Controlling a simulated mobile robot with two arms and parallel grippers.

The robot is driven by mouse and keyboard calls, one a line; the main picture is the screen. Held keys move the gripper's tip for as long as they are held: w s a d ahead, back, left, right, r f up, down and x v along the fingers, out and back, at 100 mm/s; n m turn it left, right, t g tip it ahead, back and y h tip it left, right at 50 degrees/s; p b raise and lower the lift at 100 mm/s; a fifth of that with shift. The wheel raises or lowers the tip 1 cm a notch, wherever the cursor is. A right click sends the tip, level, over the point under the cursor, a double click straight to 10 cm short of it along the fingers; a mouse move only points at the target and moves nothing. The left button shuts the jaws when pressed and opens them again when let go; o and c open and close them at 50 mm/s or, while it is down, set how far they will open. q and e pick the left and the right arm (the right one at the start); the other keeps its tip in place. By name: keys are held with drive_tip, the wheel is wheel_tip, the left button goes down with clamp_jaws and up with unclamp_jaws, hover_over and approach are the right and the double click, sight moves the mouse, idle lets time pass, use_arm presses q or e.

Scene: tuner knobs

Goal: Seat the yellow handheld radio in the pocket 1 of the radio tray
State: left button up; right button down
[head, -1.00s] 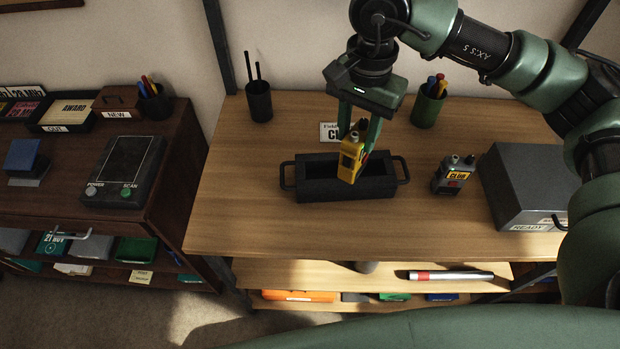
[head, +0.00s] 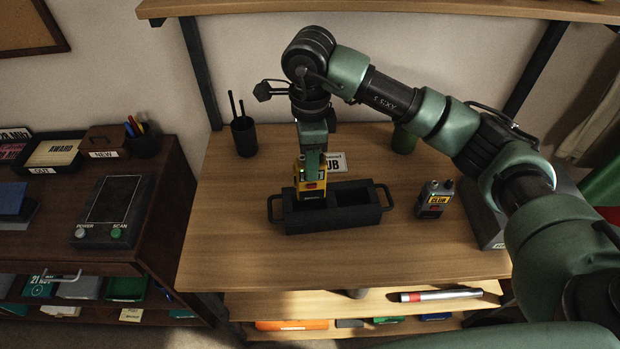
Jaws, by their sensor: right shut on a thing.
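The yellow handheld radio (head: 311,185) is upright in the grip of my right gripper (head: 312,163), which is shut on it from above. The radio is over the left part of the black radio tray (head: 345,217). Its lower end meets or overlaps the left pocket; I cannot tell how deep it sits. The right pocket (head: 356,195) looks empty. The tray has a handle at each end and lies on the wooden table. My left gripper is not in view.
A dark grey radio (head: 434,199) labelled CLUB stands right of the tray. A grey box (head: 487,215) is behind my right arm. A sign (head: 336,162) is behind the tray. The table's front is clear.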

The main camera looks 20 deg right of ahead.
sight(310, 184)
wheel_tip(310, 184, down, 3)
drive_tip(key=shift+f+p, duration=0.1)
drive_tip(key=shift+p, duration=0.2)
wheel_tip(310, 184, down, 4)
drive_tip(key=shift+r+p, duration=0.1)
drive_tip(key=shift+p, duration=0.5)
drive_tip(key=shift+f, duration=0.35)
drive_tip(key=c, duration=0.9)
unclamp_jaws()
